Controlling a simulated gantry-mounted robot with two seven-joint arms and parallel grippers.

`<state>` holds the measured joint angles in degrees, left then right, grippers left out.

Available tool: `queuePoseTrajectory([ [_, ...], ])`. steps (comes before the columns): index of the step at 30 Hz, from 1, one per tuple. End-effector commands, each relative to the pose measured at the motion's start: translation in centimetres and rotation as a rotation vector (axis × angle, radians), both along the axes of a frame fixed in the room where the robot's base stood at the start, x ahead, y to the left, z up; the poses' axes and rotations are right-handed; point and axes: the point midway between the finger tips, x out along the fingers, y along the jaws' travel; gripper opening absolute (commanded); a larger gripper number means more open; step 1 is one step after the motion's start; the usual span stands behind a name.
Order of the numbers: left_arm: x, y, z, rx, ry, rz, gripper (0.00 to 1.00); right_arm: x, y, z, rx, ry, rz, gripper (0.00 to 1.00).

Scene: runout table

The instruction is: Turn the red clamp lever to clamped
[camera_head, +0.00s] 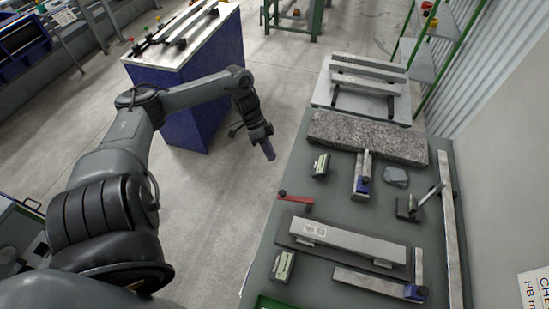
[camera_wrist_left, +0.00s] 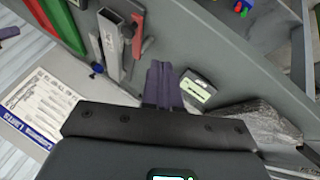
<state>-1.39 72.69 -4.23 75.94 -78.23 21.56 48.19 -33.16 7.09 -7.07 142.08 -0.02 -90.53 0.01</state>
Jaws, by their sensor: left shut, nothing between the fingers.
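The red clamp lever (camera_head: 294,201) lies near the left edge of the green-grey table. It runs roughly left to right, with a dark red knob at its left end. The steel bar on a dark base (camera_head: 345,243), with a number label, is just in front of it. In the left wrist view the red lever (camera_wrist_left: 139,36) shows beside the steel bar (camera_wrist_left: 112,45). My left gripper (camera_head: 268,150) is shut and empty, pointing down near the table's left edge, behind the lever and apart from it. Its purple fingers show in the wrist view (camera_wrist_left: 162,84). My right gripper is in neither view.
A granite slab (camera_head: 368,138) lies across the table's back part. A small gauge box (camera_head: 321,165) sits between slab and lever; another (camera_head: 283,266) lies nearer. A steel block with blue (camera_head: 362,180) and a stand (camera_head: 408,206) are to the right.

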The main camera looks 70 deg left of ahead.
Motion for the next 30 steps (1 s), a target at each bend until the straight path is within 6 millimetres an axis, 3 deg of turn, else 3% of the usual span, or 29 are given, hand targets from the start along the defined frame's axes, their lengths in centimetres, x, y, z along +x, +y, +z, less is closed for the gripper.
queuePoseTrajectory([
  [13, 1.6, -4.9, -6.3, -0.003, -0.002, -0.002, 0.0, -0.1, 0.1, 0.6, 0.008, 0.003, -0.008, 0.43],
  [21, 0.2, -7.5, -6.0, 0.001, 0.001, -0.004, 0.0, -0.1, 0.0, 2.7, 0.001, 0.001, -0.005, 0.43],
  [30, 0.0, -8.3, -6.2, 0.001, -0.002, -0.002, 0.0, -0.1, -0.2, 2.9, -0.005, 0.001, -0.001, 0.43],
])
